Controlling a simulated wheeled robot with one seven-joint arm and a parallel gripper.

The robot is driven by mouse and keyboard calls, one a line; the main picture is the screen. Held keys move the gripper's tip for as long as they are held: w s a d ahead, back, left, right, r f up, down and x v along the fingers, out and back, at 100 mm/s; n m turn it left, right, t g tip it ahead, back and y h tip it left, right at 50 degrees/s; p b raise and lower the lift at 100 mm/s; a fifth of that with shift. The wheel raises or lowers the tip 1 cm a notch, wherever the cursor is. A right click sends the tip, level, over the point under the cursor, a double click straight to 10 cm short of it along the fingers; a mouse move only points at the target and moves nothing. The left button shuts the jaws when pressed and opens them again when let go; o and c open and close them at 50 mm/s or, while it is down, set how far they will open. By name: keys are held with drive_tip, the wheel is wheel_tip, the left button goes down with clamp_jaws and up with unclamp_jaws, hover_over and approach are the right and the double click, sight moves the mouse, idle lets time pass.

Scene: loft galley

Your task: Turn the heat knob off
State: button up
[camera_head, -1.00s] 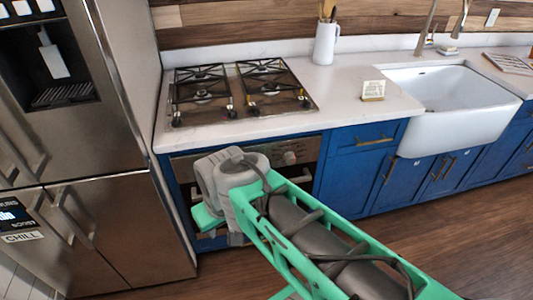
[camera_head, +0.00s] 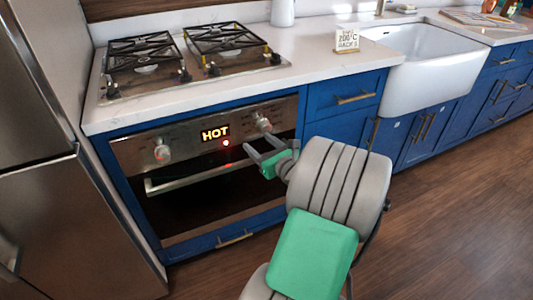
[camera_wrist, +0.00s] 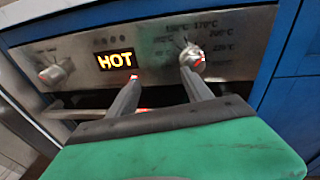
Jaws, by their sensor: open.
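The oven's right knob (camera_head: 262,122), ringed by temperature marks in the wrist view (camera_wrist: 193,58), sits on the steel control panel. A second knob (camera_head: 161,152) is at the panel's left; it also shows in the wrist view (camera_wrist: 56,72). The display (camera_head: 215,134) between them reads HOT. My gripper (camera_head: 259,140) is open and empty in front of the panel, close to the right knob. In the wrist view the fingertips (camera_wrist: 160,75) straddle the space between display and right knob, with the right finger overlapping the knob's lower edge. Whether it touches is unclear.
The oven handle (camera_head: 190,180) runs below the panel. The cooktop (camera_head: 195,75) and counter edge lie above it. A fridge (camera_head: 60,190) stands close on the left. A small sign (camera_head: 347,40) stands by the sink (camera_head: 430,60). Open wood floor lies right.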

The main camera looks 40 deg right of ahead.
sight(267, 130)
drive_tip(key=s+d+m+h, duration=0.3)
drive_tip(key=d+m, duration=0.2)
drive_tip(key=shift+t+y, duration=0.3)
drive_tip(key=shift+t, duration=0.2)
drive_tip(key=x, duration=0.3)
drive_tip(key=b+x, duration=0.1)
drive_tip(key=x, duration=0.3)
drive_tip(key=shift+w+a+f, duration=0.1)
drive_tip(key=shift+w+f, duration=0.1)
drive_tip(key=shift+w, duration=0.2)
clamp_jaws()
